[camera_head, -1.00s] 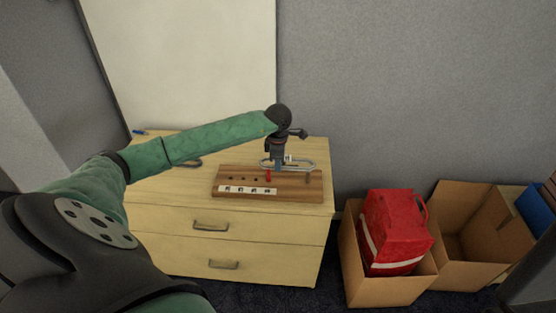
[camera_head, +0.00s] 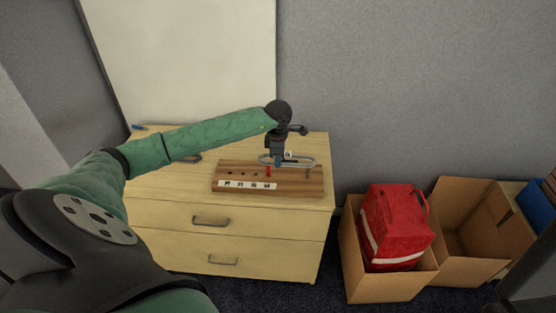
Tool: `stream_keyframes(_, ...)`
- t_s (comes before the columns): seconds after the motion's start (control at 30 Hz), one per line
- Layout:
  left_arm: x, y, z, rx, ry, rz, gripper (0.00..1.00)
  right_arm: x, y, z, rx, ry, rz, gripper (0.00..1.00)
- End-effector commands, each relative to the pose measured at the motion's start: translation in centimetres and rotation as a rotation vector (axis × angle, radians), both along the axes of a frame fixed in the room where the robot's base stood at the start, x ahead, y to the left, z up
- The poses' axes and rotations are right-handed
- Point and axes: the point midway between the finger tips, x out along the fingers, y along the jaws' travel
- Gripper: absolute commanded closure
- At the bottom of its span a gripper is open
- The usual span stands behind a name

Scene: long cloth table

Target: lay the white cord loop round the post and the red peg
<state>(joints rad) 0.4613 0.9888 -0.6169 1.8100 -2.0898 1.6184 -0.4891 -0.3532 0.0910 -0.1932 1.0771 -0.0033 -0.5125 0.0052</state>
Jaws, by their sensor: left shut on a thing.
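A wooden board (camera_head: 222,174) lies on the cabinet top, with a row of holes and a white label strip. The red peg (camera_head: 268,171) stands in the board. The post (camera_head: 308,173) stands toward the board's right end. The white cord loop (camera_head: 313,160) is a long oval, seen above the board and spanning from near the peg to near the post. My left gripper (camera_head: 279,162) points down and is shut on the loop near its left part. Whether the loop is around the peg or post, or only above them, I cannot tell. My right gripper is not in view.
The board rests on a light wood cabinet (camera_head: 160,184) with drawers. A blue pen (camera_head: 138,128) lies at its back left. Cardboard boxes (camera_head: 375,290) stand on the floor at right, one holding a red bag (camera_head: 395,225). A grey wall is behind.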

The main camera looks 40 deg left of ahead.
Motion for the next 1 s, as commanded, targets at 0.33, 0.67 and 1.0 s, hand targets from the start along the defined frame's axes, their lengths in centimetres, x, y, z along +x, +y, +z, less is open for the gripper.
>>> stream_keyframes(0.33, 0.0, 0.0, 0.0, 0.001, -0.001, 0.0, 1.0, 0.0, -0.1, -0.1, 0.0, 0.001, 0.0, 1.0)
stream_keyframes(0.67, 0.0, 0.0, -0.4, 0.001, -0.001, 0.001, 1.0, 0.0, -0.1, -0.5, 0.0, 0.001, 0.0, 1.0)
stream_keyframes(1.0, 0.0, 0.1, -1.2, 0.001, -0.001, 0.001, 1.0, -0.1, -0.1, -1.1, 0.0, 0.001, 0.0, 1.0)
